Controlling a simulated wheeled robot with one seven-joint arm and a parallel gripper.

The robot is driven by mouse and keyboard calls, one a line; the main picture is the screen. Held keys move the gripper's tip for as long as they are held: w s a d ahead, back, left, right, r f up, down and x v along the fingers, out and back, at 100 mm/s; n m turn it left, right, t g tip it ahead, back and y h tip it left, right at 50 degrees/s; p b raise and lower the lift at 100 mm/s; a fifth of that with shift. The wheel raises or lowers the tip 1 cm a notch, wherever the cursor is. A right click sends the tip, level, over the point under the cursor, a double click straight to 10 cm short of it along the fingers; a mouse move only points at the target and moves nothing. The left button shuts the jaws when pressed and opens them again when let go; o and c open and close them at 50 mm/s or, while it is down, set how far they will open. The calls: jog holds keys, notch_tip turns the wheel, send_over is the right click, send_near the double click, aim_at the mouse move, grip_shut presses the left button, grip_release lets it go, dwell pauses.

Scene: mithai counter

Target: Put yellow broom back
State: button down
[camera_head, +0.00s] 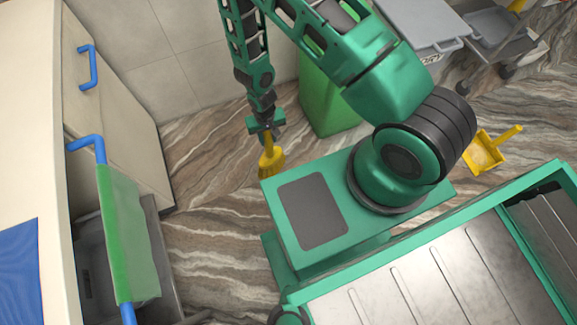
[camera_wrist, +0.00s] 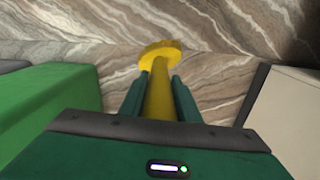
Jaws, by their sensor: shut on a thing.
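The yellow broom (camera_head: 270,161) hangs from my gripper (camera_head: 265,126), bristles down, above the marbled floor. In the wrist view its yellow handle (camera_wrist: 158,100) runs between the two green fingers of my gripper (camera_wrist: 157,92), which are shut on it. The broom's head (camera_wrist: 160,54) shows beyond the fingertips, over the floor. I cannot tell for sure whether the bristles touch the floor. The top of the handle is hidden by the gripper. A yellow dustpan (camera_head: 486,155) lies on the floor at the right in the head view.
A green bin (camera_head: 326,98) stands close right of the broom; it also shows in the wrist view (camera_wrist: 50,115). A cream cabinet (camera_head: 115,110) with blue handles is at left, a green cloth (camera_head: 130,235) hanging on a rail. A grey cart (camera_head: 425,25) stands behind. Floor between cabinet and bin is clear.

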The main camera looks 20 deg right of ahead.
jog(key=w+d+f, duration=0.3)
jog(key=d+f, duration=0.6)
jog(key=f, duration=0.4)
jog(key=shift+d+f, duration=0.2)
jog(key=shift+f, duration=0.05)
jog(key=c, duration=1.3)
grip_release()
jog(key=shift+f, duration=0.1)
jog(key=shift+c, duration=0.2)
